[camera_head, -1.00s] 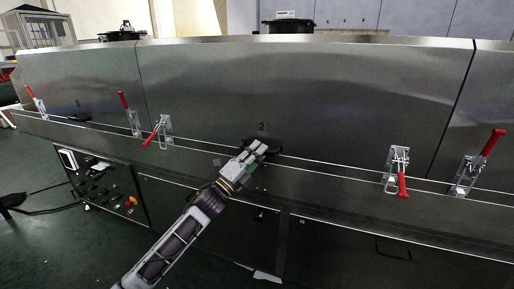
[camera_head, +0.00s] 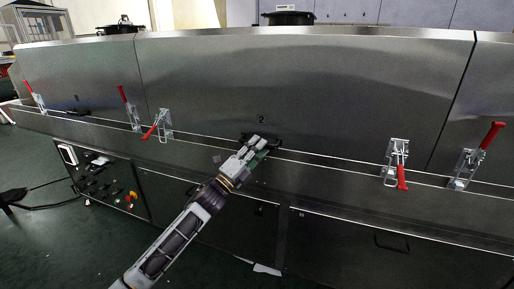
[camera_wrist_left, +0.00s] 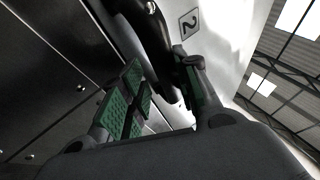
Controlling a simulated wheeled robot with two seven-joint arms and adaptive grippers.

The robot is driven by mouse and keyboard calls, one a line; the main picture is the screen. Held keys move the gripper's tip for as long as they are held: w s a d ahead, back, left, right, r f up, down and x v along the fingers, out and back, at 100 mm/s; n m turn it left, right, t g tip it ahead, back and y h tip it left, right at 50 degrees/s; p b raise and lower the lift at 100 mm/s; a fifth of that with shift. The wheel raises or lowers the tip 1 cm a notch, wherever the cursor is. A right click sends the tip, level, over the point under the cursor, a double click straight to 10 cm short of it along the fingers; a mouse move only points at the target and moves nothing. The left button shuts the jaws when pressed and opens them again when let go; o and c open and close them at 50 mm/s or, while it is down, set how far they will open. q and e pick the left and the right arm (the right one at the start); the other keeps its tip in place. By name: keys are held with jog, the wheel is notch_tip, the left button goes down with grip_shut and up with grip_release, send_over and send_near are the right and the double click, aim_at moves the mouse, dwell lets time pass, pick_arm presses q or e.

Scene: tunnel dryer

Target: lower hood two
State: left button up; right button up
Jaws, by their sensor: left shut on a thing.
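Hood two (camera_head: 300,90) is the wide grey metal cover marked "2" in the middle of the head view. Its front looks down, roughly level with the hoods beside it. Its black handle (camera_head: 273,141) sits low on the front under the number, and it also shows in the left wrist view (camera_wrist_left: 150,45). My left gripper (camera_head: 258,143) is shut on this handle, with green-padded fingers on either side of it in the left wrist view (camera_wrist_left: 165,95). My right gripper is not in view.
Red-handled latches (camera_head: 160,126) and (camera_head: 397,165) stand near hood two's lower corners. More latches (camera_head: 473,160) and (camera_head: 128,107) sit on the neighbouring hoods. A control panel (camera_head: 100,180) is below left. Green floor is open at left.

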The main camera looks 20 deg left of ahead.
pick_arm(q)
jog(key=shift+w+f, duration=0.1)
jog(key=shift+f, duration=0.2)
jog(key=v, duration=1.2)
jog(key=shift+r, duration=0.3)
dwell(0.4)
dwell(0.5)
